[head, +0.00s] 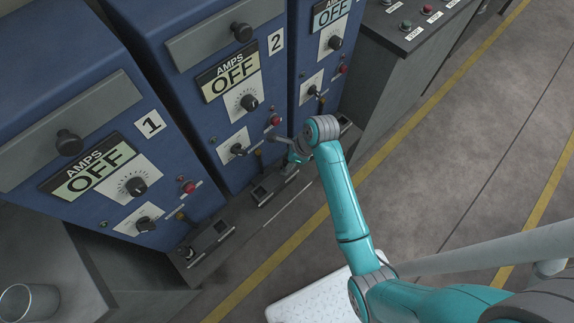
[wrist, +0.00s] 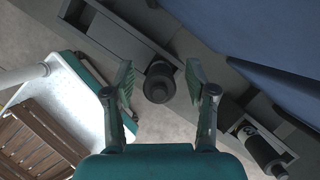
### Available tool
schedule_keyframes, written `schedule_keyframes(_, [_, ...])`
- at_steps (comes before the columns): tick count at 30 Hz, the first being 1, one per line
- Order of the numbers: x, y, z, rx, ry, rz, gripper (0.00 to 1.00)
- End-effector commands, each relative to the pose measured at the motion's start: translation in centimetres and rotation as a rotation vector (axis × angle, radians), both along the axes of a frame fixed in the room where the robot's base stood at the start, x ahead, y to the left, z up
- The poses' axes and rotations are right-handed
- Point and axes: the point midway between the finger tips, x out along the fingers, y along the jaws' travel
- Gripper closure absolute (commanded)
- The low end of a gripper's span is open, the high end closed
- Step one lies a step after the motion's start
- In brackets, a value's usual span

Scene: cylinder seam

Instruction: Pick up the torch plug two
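My gripper (wrist: 160,82) is open in the wrist view, its two green-padded fingers spread wide. A dark round plug (wrist: 158,84) shows between the fingertips, with a gap on each side; neither finger touches it. It stands at the end of a grey slotted holder (wrist: 120,35). How far below the fingertips it lies is hard to tell. In the head view my gripper (head: 291,151) is in front of the blue cabinet marked 2 (head: 222,100), above its low holder (head: 270,187). The plug is not clear there.
A second dark plug (wrist: 263,152) sits in another holder at the lower right of the wrist view. Cabinet 1 (head: 75,110) stands left and a third cabinet (head: 318,60) right, close to my gripper. A metal cup (head: 28,302) is at the lower left. The floor (head: 470,150) is open.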

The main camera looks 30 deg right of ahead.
Motion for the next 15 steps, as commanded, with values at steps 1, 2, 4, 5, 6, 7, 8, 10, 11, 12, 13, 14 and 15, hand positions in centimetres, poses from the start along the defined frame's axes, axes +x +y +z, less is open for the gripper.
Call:
schedule_keyframes(1, [0.00,0.00,0.01,0.000,0.000,0.000,0.60])
schedule_keyframes(2, [0.00,0.00,0.01,0.000,0.000,0.000,0.68])
schedule_keyframes(4, [0.00,0.00,0.01,0.000,0.000,0.000,0.85])
schedule_keyframes(5, [0.00,0.00,0.01,0.000,0.000,0.000,0.93])
schedule_keyframes(6, [0.00,0.00,0.01,0.000,0.000,0.000,1.00])
schedule_keyframes(7, [0.00,0.00,0.01,0.000,0.000,0.000,1.00])
schedule_keyframes(8, [0.00,0.00,0.01,0.000,0.000,0.000,1.00])
schedule_keyframes(10, [0.00,0.00,0.03,0.000,0.000,0.000,1.00])
schedule_keyframes(11, [0.00,0.00,0.03,0.000,0.000,0.000,1.00])
schedule_keyframes(12, [0.00,0.00,0.03,0.000,0.000,0.000,1.00])
schedule_keyframes(13, [0.00,0.00,0.03,0.000,0.000,0.000,1.00])
schedule_keyframes(14, [0.00,0.00,0.03,0.000,0.000,0.000,1.00])
schedule_keyframes(15, [0.01,-0.01,0.06,0.000,0.000,0.000,1.00])
